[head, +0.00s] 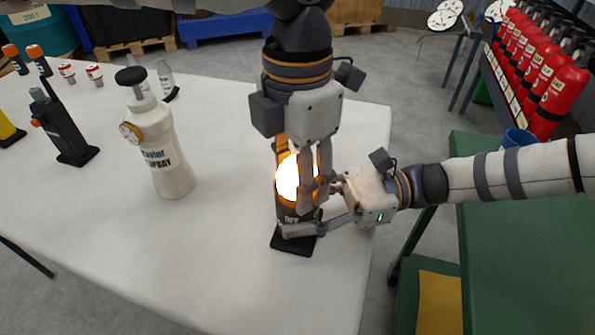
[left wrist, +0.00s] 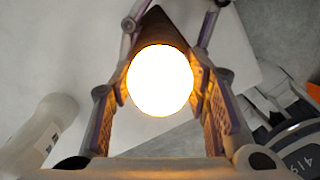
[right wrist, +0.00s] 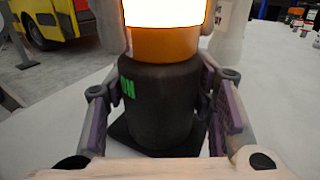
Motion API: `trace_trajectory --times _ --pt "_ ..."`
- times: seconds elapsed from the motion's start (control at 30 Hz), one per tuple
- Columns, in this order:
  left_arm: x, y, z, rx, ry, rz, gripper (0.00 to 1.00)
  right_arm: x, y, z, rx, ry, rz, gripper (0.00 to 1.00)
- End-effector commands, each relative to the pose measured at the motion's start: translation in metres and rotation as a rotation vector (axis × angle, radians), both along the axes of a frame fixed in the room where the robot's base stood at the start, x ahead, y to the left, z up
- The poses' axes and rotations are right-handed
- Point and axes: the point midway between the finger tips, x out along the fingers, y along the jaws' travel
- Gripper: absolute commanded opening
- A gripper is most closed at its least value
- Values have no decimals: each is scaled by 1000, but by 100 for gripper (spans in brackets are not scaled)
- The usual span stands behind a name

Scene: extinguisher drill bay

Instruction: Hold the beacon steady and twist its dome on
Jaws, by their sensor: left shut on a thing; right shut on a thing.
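The beacon's black base (head: 287,213) stands upright on a dark foot plate (head: 292,244) near the right side of the white table. Its glowing dome (head: 286,180) sits on top, with an orange band below the light in the right wrist view (right wrist: 165,45). My left gripper (head: 312,190) comes down from above, shut on the dome, which shows bright between its fingers in the left wrist view (left wrist: 160,80). My right gripper (head: 305,215) comes in from the right, shut around the base; green lettering shows on the base in the right wrist view (right wrist: 160,105). The thread is hidden.
A white spray bottle (head: 165,155) with a gauge stands left of the beacon. A black radio (head: 62,130) and small bottles stand farther left and back. A green bench (head: 520,250) and red extinguishers (head: 540,90) are at right. The table front (head: 230,270) is clear.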

Motion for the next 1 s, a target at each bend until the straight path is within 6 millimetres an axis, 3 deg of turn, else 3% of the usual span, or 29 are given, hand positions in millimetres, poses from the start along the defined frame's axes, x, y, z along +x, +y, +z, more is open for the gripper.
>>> trace_trajectory --times 0.2,0.23,0.3,0.67,1.0 --pt "0 0 -1 2 3 1 15 0 0 0 2 2 0 6" --pt "0 0 -1 2 3 1 49 0 0 0 2 2 0 6" --pt "0 0 -1 2 3 0 63 0 0 0 2 1 0 6" --pt "1 0 7 1 -1 0 63 0 0 0 1 1 0 6" --pt "0 0 92 0 -3 0 63 0 0 0 1 1 0 6"
